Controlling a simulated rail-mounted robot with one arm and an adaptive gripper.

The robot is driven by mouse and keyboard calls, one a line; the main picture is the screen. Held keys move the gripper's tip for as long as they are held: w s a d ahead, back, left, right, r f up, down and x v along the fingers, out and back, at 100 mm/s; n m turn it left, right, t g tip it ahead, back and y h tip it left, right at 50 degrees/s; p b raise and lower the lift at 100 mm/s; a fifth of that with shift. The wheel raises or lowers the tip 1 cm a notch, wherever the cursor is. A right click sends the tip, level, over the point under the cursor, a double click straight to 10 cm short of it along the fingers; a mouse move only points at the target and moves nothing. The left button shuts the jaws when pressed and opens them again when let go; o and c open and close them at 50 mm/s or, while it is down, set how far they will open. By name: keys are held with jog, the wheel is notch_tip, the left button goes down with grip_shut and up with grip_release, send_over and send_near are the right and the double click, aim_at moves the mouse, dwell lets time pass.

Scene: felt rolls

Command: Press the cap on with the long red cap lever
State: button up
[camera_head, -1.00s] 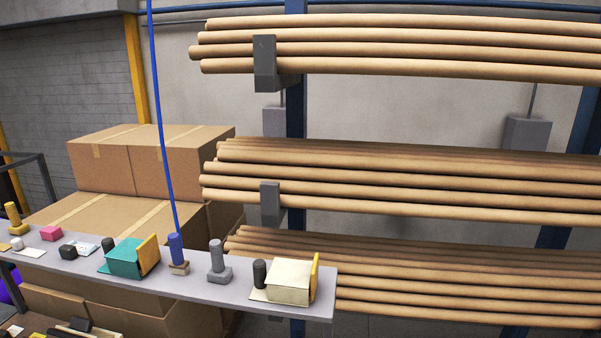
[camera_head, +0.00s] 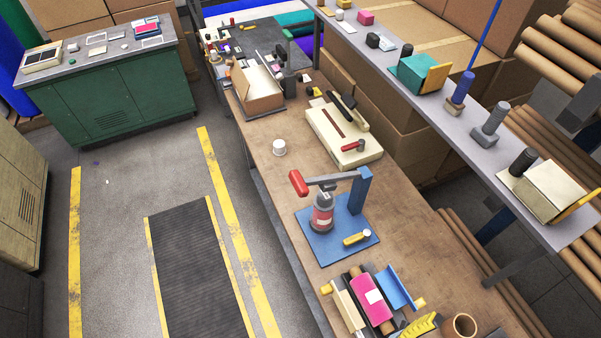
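A small capping press stands on the wooden workbench, with a blue base plate (camera_head: 312,238) and a blue post (camera_head: 360,190). Its long lever (camera_head: 330,180) is a grey bar ending in a red grip (camera_head: 298,183) at the left. The lever lies roughly level across the post's upper part. A bottle (camera_head: 322,219) with a reddish label stands under the lever on the blue plate. Its dark top is partly hidden by the lever, and I cannot tell how the cap sits. My gripper is not in view.
A yellow-handled item (camera_head: 356,238) lies on the blue plate. A cream box (camera_head: 330,138) with tools is behind, and a white cup (camera_head: 279,148) stands left. A pink roll (camera_head: 371,296) in a holder and a brown cup (camera_head: 464,326) are in front. A grey shelf (camera_head: 440,110) runs along the right.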

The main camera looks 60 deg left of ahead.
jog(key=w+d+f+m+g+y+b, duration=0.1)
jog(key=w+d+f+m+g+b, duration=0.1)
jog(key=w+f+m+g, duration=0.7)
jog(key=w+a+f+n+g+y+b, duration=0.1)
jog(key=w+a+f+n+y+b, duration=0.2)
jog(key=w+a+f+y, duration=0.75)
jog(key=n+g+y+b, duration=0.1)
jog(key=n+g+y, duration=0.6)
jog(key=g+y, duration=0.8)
send_near(293, 178)
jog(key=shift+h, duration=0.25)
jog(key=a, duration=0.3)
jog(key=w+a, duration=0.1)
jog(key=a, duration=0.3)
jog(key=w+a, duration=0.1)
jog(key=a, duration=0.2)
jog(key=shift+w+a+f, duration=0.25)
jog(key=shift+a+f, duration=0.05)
